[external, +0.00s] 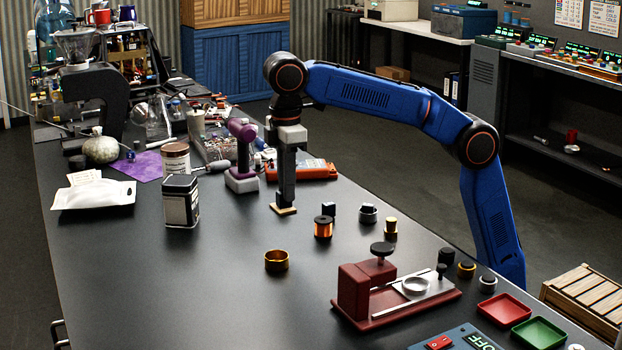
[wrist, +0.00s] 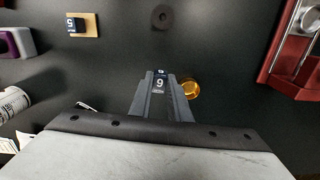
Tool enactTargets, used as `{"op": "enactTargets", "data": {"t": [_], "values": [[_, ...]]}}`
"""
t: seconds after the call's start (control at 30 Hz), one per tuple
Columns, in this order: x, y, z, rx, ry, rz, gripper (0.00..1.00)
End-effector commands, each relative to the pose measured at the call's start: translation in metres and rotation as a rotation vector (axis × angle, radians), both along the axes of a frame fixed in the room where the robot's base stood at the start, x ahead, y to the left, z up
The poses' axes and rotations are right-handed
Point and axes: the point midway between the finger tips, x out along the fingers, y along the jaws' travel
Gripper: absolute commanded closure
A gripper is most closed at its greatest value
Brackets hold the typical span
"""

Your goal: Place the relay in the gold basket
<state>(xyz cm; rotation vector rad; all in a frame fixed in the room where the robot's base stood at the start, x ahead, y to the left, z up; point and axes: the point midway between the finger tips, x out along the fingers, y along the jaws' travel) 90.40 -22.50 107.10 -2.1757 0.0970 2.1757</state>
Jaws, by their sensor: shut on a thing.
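My gripper (external: 284,198) points straight down over the table in the external view. In the wrist view my gripper (wrist: 160,82) is shut on the relay (wrist: 159,84), a small dark block with a white-marked label reading 9. The held relay cannot be told from the dark fingers in the external view. The gold basket (external: 276,262) is a small round open ring-like cup on the table, in front of my gripper. In the wrist view the gold basket (wrist: 190,88) shows just right of the fingertips, apart from them and lower down.
A cream pad (external: 284,211) shows at my gripper's tip; in the wrist view a similar labelled dark block (wrist: 76,25) sits on it. A copper spool (external: 323,229) and red fixture (external: 353,292) stand to the right. A tin (external: 180,203) stands left. The front-left table is clear.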

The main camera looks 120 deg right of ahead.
Motion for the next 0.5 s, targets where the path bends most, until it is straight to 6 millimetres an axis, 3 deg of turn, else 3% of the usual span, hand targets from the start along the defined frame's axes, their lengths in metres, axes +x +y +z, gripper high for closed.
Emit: {"op": "enactTargets", "data": {"t": [0.5], "values": [[0.0041, 0.0042, 0.0070, 0.000, 0.000, 0.006, 1.00]]}}
